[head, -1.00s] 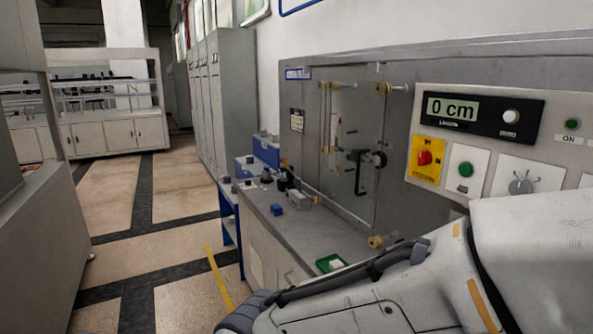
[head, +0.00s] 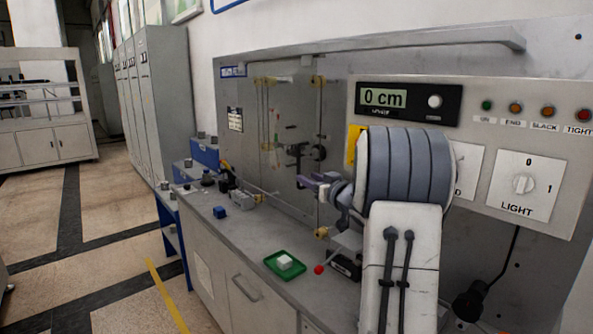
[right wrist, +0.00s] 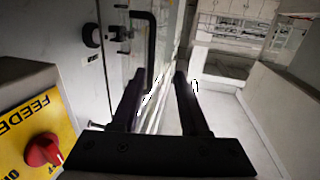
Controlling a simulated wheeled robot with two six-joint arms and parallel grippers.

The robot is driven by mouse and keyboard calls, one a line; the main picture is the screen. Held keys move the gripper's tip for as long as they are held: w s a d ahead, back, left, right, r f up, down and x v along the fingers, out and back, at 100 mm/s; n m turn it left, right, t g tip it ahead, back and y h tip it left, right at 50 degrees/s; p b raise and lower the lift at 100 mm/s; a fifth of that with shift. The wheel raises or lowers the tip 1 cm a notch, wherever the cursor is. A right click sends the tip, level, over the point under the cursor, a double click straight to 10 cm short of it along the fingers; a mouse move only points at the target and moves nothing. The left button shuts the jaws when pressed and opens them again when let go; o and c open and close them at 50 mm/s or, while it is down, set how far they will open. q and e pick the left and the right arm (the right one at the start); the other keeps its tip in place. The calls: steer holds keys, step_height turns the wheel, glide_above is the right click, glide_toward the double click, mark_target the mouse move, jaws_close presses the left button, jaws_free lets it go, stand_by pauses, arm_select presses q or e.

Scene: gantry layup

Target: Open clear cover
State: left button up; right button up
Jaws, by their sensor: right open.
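The clear cover (head: 288,205) is a transparent upright panel with brass-coloured fittings at its corners, on the grey machine front. Its black handle (head: 298,158) stands out from the panel. The handle also shows in the right wrist view (right wrist: 153,45), beyond and between the fingertips, nearer the left finger. My right gripper (head: 318,183) is to the right of and a little below the handle in the head view. In the right wrist view its two dark fingers (right wrist: 158,85) are apart with nothing gripped; contact with the handle cannot be told. My left gripper is out of view.
The control panel (head: 475,165) with its display stands right of the cover. In the right wrist view, the red feeder knob (right wrist: 43,149) is close by at left.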

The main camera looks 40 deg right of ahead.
steer(key=d, duration=0.2)
steer(key=p, duration=0.3)
glide_above(299, 184)
steer(key=shift+w+d+r, duration=0.1)
steer(key=shift+w+r, duration=0.05)
steer(key=shift+w, duration=0.15)
jaws_close()
stand_by(1.2)
